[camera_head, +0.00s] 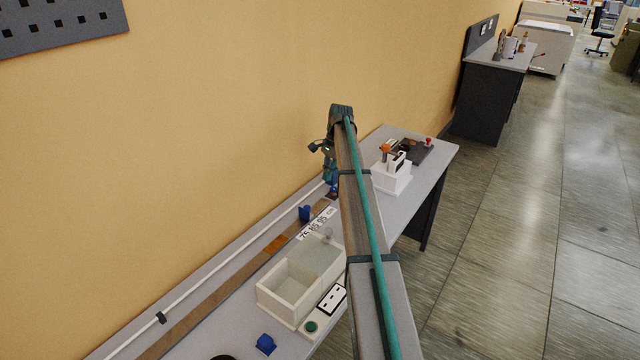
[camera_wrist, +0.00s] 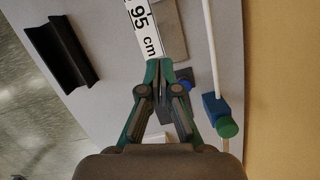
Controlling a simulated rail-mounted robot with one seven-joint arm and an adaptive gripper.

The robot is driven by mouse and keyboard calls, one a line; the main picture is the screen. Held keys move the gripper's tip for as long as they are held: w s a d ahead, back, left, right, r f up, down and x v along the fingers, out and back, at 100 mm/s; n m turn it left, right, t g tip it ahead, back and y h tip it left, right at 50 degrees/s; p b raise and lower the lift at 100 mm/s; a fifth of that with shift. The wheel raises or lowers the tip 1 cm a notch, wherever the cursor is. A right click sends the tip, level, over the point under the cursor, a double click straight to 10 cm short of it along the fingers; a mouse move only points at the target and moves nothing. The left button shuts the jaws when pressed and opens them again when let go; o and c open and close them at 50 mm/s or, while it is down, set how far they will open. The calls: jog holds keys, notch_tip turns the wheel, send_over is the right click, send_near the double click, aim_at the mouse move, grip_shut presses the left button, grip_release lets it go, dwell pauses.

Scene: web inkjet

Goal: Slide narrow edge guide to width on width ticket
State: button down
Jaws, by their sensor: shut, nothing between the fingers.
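My gripper (camera_wrist: 159,66) is shut and empty in the wrist view, its tips beside the "95 cm" end of a white scale label (camera_wrist: 143,28). A dark piece with a blue part (camera_wrist: 186,84) is partly hidden behind the right finger. A blue block (camera_wrist: 213,106) with a green knob sits at a white rod to the right. In the head view my gripper (camera_head: 331,176) is over the far part of the bench, near the scale label (camera_head: 317,224). A blue block (camera_head: 305,213) stands by the label. A small card (camera_head: 332,298) has unreadable marks. Which blue piece is the narrow guide is unclear.
A pale tray (camera_head: 276,306) stands near the card and a green button (camera_head: 311,326). Another blue block (camera_head: 265,343) is at the front. A white device (camera_head: 391,178) stands farther right. The wall borders the bench's left side. A dark channel (camera_wrist: 61,52) shows in the wrist view.

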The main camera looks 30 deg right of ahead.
aim_at(307, 212)
jog(key=p+x, duration=0.3)
jog(key=x, duration=0.6)
jog(key=a, duration=0.1)
jog(key=a+p, duration=0.1)
jog(key=a, duration=0.1)
jog(key=shift+s+a+r, duration=0.1)
jog(key=shift+s, duration=0.3)
jog(key=shift+a, duration=0.35)
jog(key=s+a, duration=0.1)
jog(key=a, duration=0.1)
jog(key=s+a, duration=0.1)
jog(key=a, duration=0.1)
jog(key=s+a, duration=0.1)
jog(key=a, duration=0.1)
jog(key=shift+s+a, duration=0.2)
jog(key=shift+s, duration=0.05)
jog(key=shift+d, duration=0.15)
